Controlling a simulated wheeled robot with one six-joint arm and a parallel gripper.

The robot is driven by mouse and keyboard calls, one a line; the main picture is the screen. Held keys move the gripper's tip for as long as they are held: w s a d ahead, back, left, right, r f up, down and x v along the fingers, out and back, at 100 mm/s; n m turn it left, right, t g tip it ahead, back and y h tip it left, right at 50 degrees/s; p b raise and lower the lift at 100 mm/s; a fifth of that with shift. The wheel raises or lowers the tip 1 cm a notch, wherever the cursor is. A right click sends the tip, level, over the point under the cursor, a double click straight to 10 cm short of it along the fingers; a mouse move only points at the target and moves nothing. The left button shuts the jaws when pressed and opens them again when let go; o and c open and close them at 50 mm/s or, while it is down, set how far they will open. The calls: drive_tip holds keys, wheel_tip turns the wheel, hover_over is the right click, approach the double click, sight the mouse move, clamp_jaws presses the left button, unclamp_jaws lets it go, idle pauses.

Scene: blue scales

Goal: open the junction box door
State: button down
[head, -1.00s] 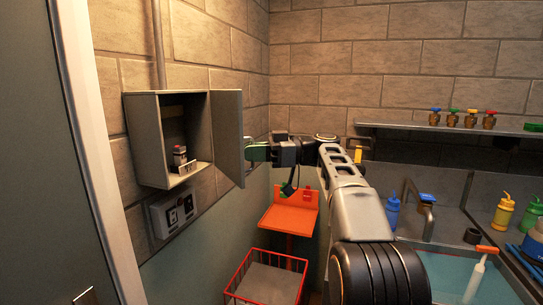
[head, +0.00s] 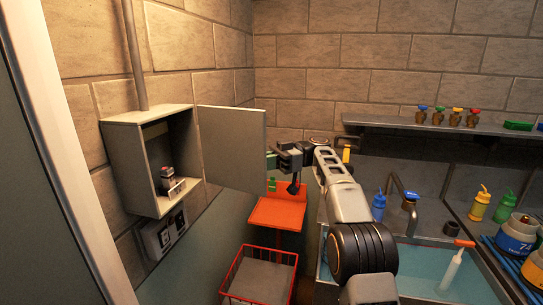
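The grey junction box (head: 134,168) is fixed to the brick wall at the left in the head view. Its door (head: 231,145) stands swung well out to the right, so the inside of the box shows. A small device with a reddish top (head: 168,180) sits inside on the box floor.
A wall socket unit (head: 165,233) is below the box. An orange stand (head: 277,213) and a red wire basket (head: 235,289) are below my gripper. A sink (head: 415,260) with bottles lies to the right, under a shelf (head: 390,124) holding several valves.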

drive_tip(key=shift+r, duration=0.1)
drive_tip(key=c, duration=1.7)
unclamp_jaws()
drive_tip(key=shift+a, duration=0.1)
drive_tip(key=o, duration=0.4)
drive_tip(key=shift+a, duration=0.2)
drive_tip(key=shift+c, duration=0.2)
drive_tip(key=shift+o, duration=0.5)
drive_tip(key=shift+d, duration=0.25)
